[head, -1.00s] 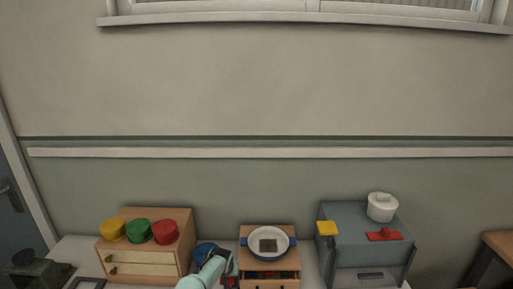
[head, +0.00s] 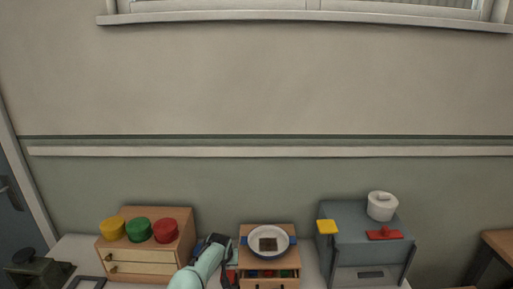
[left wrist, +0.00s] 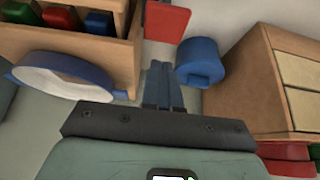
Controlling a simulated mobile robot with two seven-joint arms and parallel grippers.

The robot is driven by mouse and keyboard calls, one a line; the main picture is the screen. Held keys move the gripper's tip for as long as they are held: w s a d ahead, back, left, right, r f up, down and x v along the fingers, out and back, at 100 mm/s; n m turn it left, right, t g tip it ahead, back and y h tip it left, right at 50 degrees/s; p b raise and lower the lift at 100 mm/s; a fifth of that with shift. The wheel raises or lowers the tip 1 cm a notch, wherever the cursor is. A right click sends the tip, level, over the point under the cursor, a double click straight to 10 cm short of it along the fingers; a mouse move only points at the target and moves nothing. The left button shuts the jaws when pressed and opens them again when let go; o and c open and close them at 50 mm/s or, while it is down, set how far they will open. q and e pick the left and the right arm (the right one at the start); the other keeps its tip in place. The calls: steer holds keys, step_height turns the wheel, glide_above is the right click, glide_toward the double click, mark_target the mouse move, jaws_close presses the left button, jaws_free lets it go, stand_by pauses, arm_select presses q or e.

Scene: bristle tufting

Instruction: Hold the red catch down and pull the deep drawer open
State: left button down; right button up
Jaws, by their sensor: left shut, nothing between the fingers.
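A grey cabinet (head: 345,248) stands right of centre in the head view. Its drawer front (head: 345,275) with a dark handle (head: 370,274) is low on the front and looks closed. A red catch-like piece (head: 384,234) lies on top and a yellow tab (head: 327,227) sits at the top left edge. My left gripper (head: 217,242) is shut and empty, well left of this cabinet, between two wooden units. In the left wrist view its fingers (left wrist: 163,85) are together, beside a blue cylinder (left wrist: 200,62). My right gripper is not in view.
A white pot (head: 381,206) stands on the grey cabinet. A red flat piece (left wrist: 167,20) lies near the fingers.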

arm_select(q)
steer(key=shift+r, duration=2.05)
steer(key=v, duration=1.2)
